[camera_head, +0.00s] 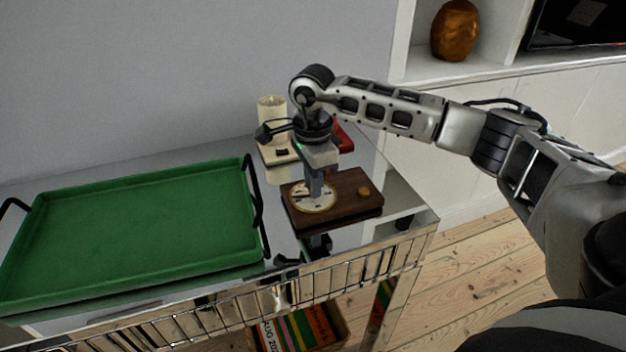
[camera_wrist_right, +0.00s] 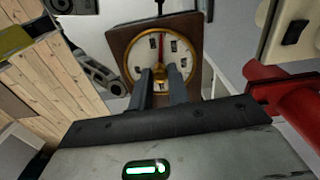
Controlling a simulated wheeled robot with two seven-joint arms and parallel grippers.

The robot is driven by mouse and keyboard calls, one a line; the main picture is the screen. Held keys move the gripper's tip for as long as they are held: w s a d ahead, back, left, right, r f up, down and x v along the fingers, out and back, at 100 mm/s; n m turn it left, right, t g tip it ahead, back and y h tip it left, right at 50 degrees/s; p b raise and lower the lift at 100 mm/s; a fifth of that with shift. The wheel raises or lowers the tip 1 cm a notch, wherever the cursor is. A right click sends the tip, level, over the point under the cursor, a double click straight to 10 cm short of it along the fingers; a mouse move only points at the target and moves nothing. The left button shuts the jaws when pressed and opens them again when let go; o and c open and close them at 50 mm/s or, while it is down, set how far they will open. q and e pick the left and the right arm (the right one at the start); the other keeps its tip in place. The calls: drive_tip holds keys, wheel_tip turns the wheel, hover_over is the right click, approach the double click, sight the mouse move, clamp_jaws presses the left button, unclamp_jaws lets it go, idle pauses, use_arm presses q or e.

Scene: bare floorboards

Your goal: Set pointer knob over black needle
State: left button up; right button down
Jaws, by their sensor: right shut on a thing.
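A round cream dial (camera_head: 304,207) with a brass rim is set in a dark wooden block (camera_head: 347,206) on the cart. In the right wrist view the dial (camera_wrist_right: 140,52) shows a red needle (camera_wrist_right: 161,45) pointing toward the top of the picture. The black needle cannot be made out clearly. My right gripper (camera_head: 316,192) reaches down onto the dial's middle. Its two fingers (camera_wrist_right: 160,78) are shut on the small pointer knob at the dial's centre, which they mostly hide. My left gripper does not show clearly in either view.
A green tray (camera_head: 140,230) fills the cart's left side. Behind the block stand a cream cylinder (camera_head: 271,120) on a cream base and a red object (camera_head: 345,138). A small brass knob (camera_head: 364,191) sits on the block's right part. The cart edge (camera_head: 425,222) is close on the right.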

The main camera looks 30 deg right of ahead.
drive_tip(key=c, duration=1.3)
unclamp_jaws()
drive_tip(key=shift+c, duration=0.2)
drive_tip(key=shift+r, duration=0.1)
wheel_tip(320, 180, up, 16)
